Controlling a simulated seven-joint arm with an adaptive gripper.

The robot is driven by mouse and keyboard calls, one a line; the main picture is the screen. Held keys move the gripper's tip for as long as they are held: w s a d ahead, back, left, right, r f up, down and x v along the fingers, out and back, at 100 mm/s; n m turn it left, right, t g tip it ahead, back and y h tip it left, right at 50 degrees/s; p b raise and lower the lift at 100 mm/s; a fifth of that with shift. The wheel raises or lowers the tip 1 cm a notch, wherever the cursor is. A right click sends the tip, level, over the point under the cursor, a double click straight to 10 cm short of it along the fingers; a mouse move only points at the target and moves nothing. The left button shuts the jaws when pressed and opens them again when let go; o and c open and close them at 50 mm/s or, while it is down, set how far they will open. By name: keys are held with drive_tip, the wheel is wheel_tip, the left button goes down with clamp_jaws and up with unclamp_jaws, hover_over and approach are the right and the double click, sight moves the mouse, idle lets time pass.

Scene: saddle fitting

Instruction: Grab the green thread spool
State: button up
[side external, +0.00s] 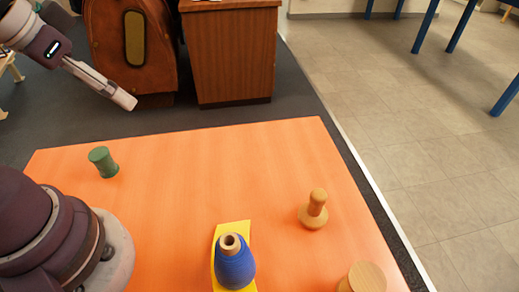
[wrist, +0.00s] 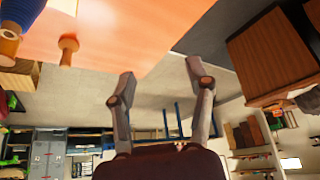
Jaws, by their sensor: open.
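The green thread spool (side external: 103,161) stands upright near the far left corner of the orange table in the side external view. It does not show in the wrist view. My gripper (side external: 124,98) is at the upper left of the side external view, raised and apart from the spool. In the wrist view my gripper (wrist: 159,68) has its two fingers spread wide, with nothing between them.
On the orange table (side external: 200,175) stand a blue thread cone (side external: 235,265) on a yellow cloth (side external: 219,232), a wooden peg (side external: 315,210) and a wooden round piece (side external: 366,277). A wooden cabinet (side external: 232,55) stands behind the table. The table's middle is clear.

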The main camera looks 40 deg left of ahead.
drive_tip(key=shift+o, duration=1.3)
drive_tip(key=m+g, duration=0.6)
drive_tip(key=m, duration=1)
hover_over(98, 153)
wheel_tip(98, 153, down, 9)
drive_tip(key=shift+f, duration=0.1)
wheel_tip(98, 153, down, 10)
drive_tip(key=shift+f, duration=0.1)
